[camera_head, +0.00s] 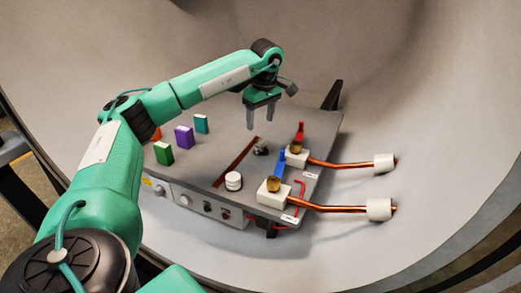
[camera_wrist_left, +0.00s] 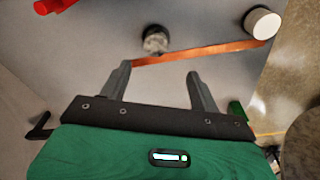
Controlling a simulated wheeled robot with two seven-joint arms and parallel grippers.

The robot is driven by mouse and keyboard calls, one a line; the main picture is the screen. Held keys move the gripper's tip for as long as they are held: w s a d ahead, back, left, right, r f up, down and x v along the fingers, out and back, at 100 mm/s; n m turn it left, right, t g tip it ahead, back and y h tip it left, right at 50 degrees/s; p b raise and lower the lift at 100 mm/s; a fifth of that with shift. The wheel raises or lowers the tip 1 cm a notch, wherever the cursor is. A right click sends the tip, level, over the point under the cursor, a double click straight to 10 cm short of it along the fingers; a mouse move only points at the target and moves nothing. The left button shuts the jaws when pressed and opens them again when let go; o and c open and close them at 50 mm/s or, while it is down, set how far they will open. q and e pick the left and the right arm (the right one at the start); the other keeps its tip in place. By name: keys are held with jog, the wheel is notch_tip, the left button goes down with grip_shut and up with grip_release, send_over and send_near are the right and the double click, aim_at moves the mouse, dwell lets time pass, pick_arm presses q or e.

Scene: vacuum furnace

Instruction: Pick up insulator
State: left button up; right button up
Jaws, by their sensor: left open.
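A white ribbed cylinder (camera_head: 233,181), which looks like the insulator, stands upright near the front edge of the grey table. It also shows at the top right of the left wrist view (camera_wrist_left: 262,23). A smaller mottled grey piece (camera_head: 261,147) sits behind it, beside the copper-brown strip (camera_head: 237,163); the left wrist view shows this piece too (camera_wrist_left: 155,40). My left gripper (camera_head: 261,119) is open and empty, pointing down above the table, apart from both pieces. In the left wrist view its fingers (camera_wrist_left: 158,72) have the strip and the mottled piece beyond their tips.
Green (camera_head: 163,153), purple (camera_head: 184,137) and teal (camera_head: 201,124) blocks stand at the table's left. At its right, white blocks (camera_head: 273,196) carry copper rods with white ends (camera_head: 379,209); blue (camera_head: 281,162) and red (camera_head: 300,132) pieces stand nearby. The curved grey chamber wall surrounds everything.

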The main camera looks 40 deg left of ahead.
pick_arm(q)
send_over(260, 143)
jog(key=f, duration=0.5)
jog(key=shift+s+d, duration=0.1)
jog(key=shift+s, duration=0.25)
jog(key=shift+w+f, duration=0.2)
jog(key=shift+f, duration=1.2)
jog(key=shift+w+f, duration=0.2)
jog(key=shift+f, duration=1.2)
jog(key=c, duration=1.1)
